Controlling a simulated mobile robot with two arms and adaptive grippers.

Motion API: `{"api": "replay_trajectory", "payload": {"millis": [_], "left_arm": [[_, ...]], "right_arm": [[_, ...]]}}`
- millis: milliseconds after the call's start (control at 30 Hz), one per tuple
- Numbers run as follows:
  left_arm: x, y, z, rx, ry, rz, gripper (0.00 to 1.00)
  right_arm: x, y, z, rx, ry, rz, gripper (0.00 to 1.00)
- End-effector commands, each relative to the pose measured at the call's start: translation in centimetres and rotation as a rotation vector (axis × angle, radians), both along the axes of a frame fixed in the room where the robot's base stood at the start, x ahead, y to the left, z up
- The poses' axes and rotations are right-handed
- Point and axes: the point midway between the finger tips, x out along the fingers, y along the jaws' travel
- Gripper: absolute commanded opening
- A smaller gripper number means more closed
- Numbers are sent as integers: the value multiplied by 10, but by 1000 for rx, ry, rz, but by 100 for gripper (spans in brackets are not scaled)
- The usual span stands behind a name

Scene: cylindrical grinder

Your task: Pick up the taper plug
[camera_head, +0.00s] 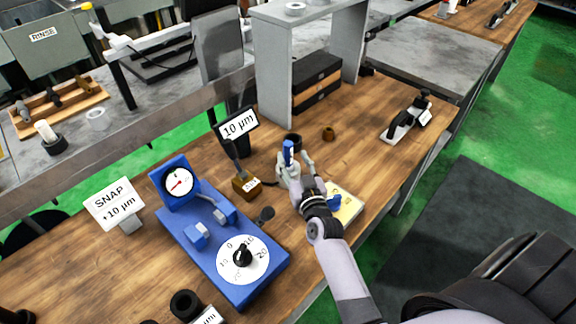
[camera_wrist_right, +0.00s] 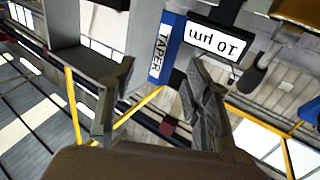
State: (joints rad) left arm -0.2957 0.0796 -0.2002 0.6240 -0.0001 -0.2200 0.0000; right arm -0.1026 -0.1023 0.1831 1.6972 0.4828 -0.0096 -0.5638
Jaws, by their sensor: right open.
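The taper plug (camera_head: 288,153) shows in the head view as an upright blue handle over the wooden bench. In the right wrist view the plug (camera_wrist_right: 167,50) is blue with a white TAPER label. My right gripper (camera_head: 296,170) is close to it in the head view and overlaps its lower part. In the wrist view the right gripper (camera_wrist_right: 162,80) is open, with the plug showing between and beyond the fingertips. I cannot tell whether a finger touches it. The plug's lower end is hidden. My left gripper is not in view.
A 10 µm sign (camera_head: 238,123) and a brass block (camera_head: 246,187) stand left of the plug. A blue dial gauge fixture (camera_head: 215,245) is nearer. A yellowish tray (camera_head: 350,210) lies beside my right wrist. A grey shelf frame (camera_head: 275,70) stands behind. Bench to the right is mostly clear.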

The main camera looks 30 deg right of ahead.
Motion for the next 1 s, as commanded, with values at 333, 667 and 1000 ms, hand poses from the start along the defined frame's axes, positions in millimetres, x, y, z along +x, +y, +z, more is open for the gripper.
{"api": "replay_trajectory", "payload": {"millis": [333, 667, 1000], "left_arm": [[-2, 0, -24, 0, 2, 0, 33], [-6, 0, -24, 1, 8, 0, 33], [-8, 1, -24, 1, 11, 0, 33]], "right_arm": [[46, -6, -2, 0, -4, 0, 45], [49, -7, -1, 0, -1, 0, 42], [49, -7, -1, 0, -2, 0, 19]]}}
